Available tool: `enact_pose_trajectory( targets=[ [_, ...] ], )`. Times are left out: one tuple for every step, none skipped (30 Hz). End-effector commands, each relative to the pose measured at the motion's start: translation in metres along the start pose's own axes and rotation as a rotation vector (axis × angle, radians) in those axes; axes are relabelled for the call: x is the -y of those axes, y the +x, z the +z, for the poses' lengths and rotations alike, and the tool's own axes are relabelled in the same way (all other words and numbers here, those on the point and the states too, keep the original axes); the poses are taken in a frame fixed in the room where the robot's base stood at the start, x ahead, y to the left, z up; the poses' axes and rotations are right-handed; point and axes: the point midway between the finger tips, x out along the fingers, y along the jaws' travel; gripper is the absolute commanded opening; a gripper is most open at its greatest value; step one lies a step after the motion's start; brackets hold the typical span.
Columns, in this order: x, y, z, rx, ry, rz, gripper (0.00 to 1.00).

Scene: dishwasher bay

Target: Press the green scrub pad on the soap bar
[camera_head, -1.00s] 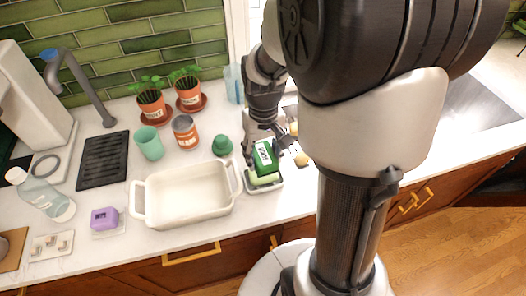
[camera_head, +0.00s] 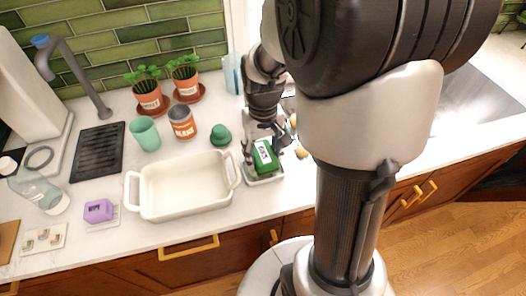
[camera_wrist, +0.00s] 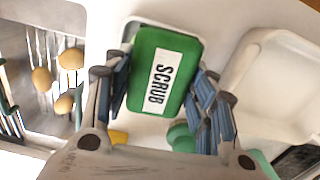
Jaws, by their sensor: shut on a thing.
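The green scrub pad (camera_head: 264,156) has a white label reading SCRUB, which shows clearly in the wrist view (camera_wrist: 160,72). My gripper (camera_head: 263,150) is shut on its two sides, with the fingers on its left and right in the wrist view (camera_wrist: 158,85). The pad is directly over a small white dish (camera_head: 265,181) right of the baking dish. The pad covers most of the dish's inside. I cannot make out a soap bar there now, and cannot tell whether the pad touches anything beneath it.
A white baking dish (camera_head: 186,212) stands just left. A green knobbed item (camera_head: 221,135), a can (camera_head: 182,122), a teal cup (camera_head: 145,134) and potted plants (camera_head: 150,97) stand behind. A purple block (camera_head: 98,210) lies far left. The sink (camera_wrist: 45,65) holds several round yellowish items.

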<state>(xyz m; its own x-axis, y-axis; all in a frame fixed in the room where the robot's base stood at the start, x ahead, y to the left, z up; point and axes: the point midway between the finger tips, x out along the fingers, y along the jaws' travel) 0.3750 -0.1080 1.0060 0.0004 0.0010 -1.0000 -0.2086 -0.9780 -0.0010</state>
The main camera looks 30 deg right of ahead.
Motion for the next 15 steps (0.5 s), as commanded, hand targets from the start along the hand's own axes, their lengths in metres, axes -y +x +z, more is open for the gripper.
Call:
enact_pose_trajectory(
  targets=[
    [0.0,0.0,-0.0001,0.0,0.0,0.0,0.32],
    [0.0,0.0,-0.0001,0.0,0.0,0.0,0.32],
    [0.0,0.0002,-0.0001,0.0,0.0,0.0,0.32],
    [0.0,0.0004,-0.0001,0.0,0.0,0.0,0.32],
    [0.0,0.0006,-0.0001,0.0,0.0,0.0,0.32],
    [0.0,0.001,0.0,0.0,0.0,0.0,0.32],
    [0.0,0.0013,0.0,0.0,0.0,0.0,0.32],
    [0.0,0.0017,0.0,0.0,0.0,0.0,0.32],
    [0.0,0.0023,0.0,0.0,0.0,0.0,0.32],
    [0.0,0.0027,0.0,0.0,0.0,0.0,0.32],
    [0.0,0.0031,0.0,0.0,0.0,0.0,0.32],
    [0.0,0.0035,0.0,0.0,0.0,0.0,0.32],
    [0.0,0.0039,0.0,0.0,0.0,0.0,0.32],
    [0.0,0.0043,0.0,0.0,0.0,0.0,0.32],
    [0.0,0.0048,0.0001,0.0,0.0,0.0,0.32]
  ],
)
